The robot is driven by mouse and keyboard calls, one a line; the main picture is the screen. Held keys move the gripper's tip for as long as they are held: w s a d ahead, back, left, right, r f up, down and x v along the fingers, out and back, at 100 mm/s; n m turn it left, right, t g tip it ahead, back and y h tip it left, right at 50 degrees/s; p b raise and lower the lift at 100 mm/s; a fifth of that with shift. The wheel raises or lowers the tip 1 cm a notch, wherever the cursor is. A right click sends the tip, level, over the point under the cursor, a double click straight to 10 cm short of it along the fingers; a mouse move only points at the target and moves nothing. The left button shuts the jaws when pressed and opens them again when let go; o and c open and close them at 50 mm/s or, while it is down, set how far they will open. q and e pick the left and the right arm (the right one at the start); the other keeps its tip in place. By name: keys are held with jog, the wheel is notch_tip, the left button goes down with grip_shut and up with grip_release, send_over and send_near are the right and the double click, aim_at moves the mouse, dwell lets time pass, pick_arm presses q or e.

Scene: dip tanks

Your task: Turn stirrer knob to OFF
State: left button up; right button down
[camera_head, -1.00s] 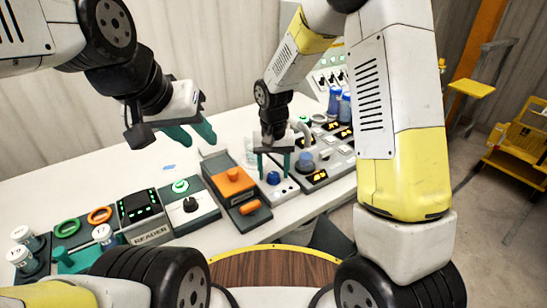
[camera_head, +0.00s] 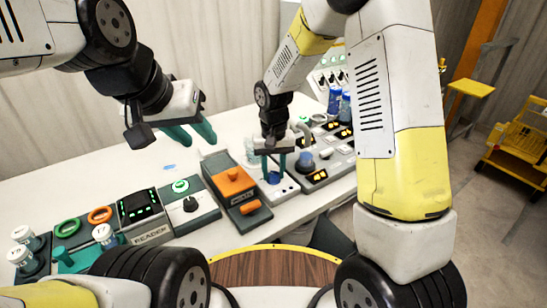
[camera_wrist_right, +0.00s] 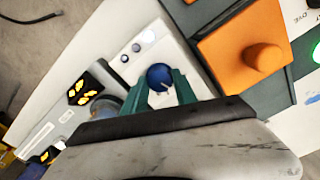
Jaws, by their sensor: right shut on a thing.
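A round blue knob (camera_head: 273,178) stands on a narrow white panel (camera_head: 281,191) on the bench. In the right wrist view the blue knob (camera_wrist_right: 160,77) has a small pale mark on its top. My right gripper (camera_head: 274,172) comes down from above, with one green finger on each side of this knob, and is shut on it. In the right wrist view its fingertips (camera_wrist_right: 160,82) flank the knob. I cannot read any label or OFF mark. My left gripper (camera_head: 196,139) is open and empty above the back of the bench, left of the knob.
An orange-topped dark unit (camera_head: 233,183) stands close left of the knob panel. A grey panel with lit yellow displays (camera_head: 318,176) is close on its right. Further left are a box with a black knob (camera_head: 190,204) and a reader (camera_head: 140,207).

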aim_at(274, 174)
jog(key=shift+n, duration=2.5)
jog(key=c, duration=1)
grip_release()
jog(key=shift+r, duration=3.9)
